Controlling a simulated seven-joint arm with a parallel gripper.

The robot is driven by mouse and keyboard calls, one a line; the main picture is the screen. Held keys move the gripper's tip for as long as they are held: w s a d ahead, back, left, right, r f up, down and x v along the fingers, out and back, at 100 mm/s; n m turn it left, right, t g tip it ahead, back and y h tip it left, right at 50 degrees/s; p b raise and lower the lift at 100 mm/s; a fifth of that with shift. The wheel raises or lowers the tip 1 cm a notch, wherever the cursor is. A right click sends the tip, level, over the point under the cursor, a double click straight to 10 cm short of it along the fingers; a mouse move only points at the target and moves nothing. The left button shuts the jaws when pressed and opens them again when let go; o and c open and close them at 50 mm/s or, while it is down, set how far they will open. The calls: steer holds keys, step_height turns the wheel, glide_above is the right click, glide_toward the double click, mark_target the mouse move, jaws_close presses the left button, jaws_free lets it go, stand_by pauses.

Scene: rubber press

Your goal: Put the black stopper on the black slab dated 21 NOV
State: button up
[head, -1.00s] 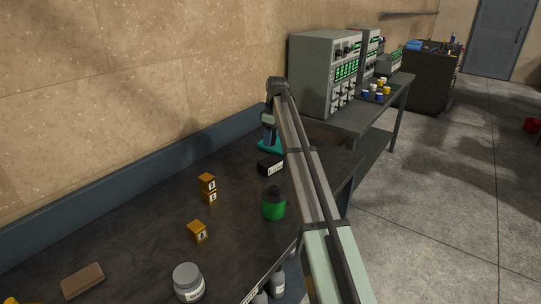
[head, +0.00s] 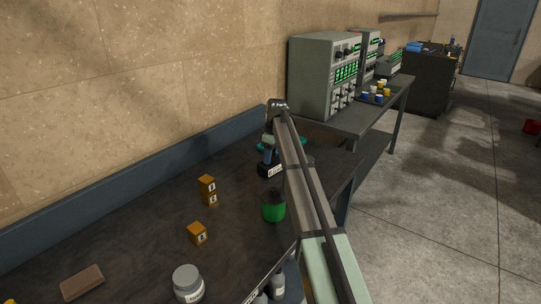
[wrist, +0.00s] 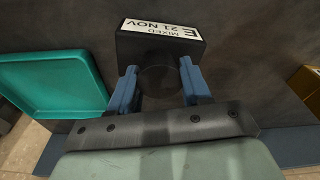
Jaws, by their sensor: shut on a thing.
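The black slab (head: 268,171) lies on the dark bench in the head view. In the wrist view the slab (wrist: 185,52) has a white label reading "MIXED E 21 NOV" on its far side. My gripper (wrist: 160,86) has blue fingers shut on the black stopper (wrist: 160,80), a dark round piece that is hard to make out against the slab. In the head view my gripper (head: 268,160) is low at the slab. The stopper overlaps the slab's near part in the wrist view; I cannot tell whether they touch.
A teal tray (wrist: 45,75) lies beside the slab. A green container (head: 273,209) stands nearer on the bench (head: 145,235). Orange numbered blocks (head: 197,233), a grey jar (head: 188,283) and a brown block (head: 82,282) are at left and front. Instruments (head: 318,75) stand behind.

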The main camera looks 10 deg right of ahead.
mark_target(274, 155)
steer(key=o, duration=1.1)
steer(key=shift+c, duration=0.2)
step_height(274, 155, up, 12)
steer(key=d, duration=0.1)
steer(key=shift+s, duration=0.45)
steer(key=shift+d+r, duration=0.1)
